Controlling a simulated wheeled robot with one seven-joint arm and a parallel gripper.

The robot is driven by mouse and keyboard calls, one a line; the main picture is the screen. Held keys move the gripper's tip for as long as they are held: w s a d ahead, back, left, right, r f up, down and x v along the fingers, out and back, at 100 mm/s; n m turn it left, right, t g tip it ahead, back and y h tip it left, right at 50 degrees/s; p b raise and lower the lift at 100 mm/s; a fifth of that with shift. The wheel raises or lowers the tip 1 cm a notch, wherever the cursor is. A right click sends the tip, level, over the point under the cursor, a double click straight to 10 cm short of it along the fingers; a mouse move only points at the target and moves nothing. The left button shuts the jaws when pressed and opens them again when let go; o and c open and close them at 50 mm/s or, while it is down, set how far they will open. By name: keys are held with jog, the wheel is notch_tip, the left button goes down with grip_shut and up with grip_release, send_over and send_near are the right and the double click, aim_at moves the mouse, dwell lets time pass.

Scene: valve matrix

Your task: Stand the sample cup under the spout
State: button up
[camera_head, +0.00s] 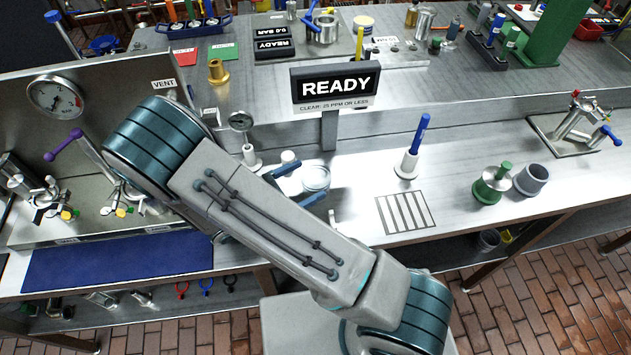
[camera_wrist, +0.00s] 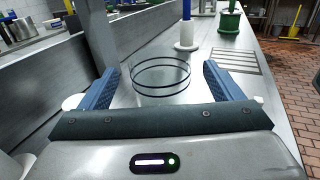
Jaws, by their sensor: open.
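A clear, round cup (camera_head: 317,177), likely the sample cup, stands on the steel bench just right of my forearm. In the wrist view the cup (camera_wrist: 161,90) shows dark rings and sits between the two blue fingers. My gripper (camera_head: 312,179) is open around it, with a visible gap between the cup and each finger; it also shows in the wrist view (camera_wrist: 161,70). Valve fittings stand at the left (camera_head: 125,185) and at the far right (camera_head: 578,118). I cannot tell which part is the spout. My arm hides part of the bench.
A white stand with a blue handle (camera_head: 413,150) and a slotted grate (camera_head: 408,212) lie to the right. A green-based weight (camera_head: 492,187) and a grey cup (camera_head: 532,179) stand farther right. The READY sign (camera_head: 335,84) rises behind. A blue mat (camera_head: 120,265) lies at left.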

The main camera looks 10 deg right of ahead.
aim_at(327, 169)
jog(key=p+x, duration=0.2)
jog(key=x, duration=0.4)
jog(key=shift+r, duration=0.1)
jog(key=shift+a, duration=0.1)
jog(key=c, duration=1.2)
jog(key=shift+o, duration=0.2)
jog(key=shift+r, duration=0.1)
jog(key=shift+r, duration=0.85)
jog(key=s+d+r, duration=0.5)
jog(key=d+r, duration=0.4)
jog(key=d, duration=0.1)
jog(key=shift+d+b, duration=0.2)
jog(key=shift+b, duration=0.1)
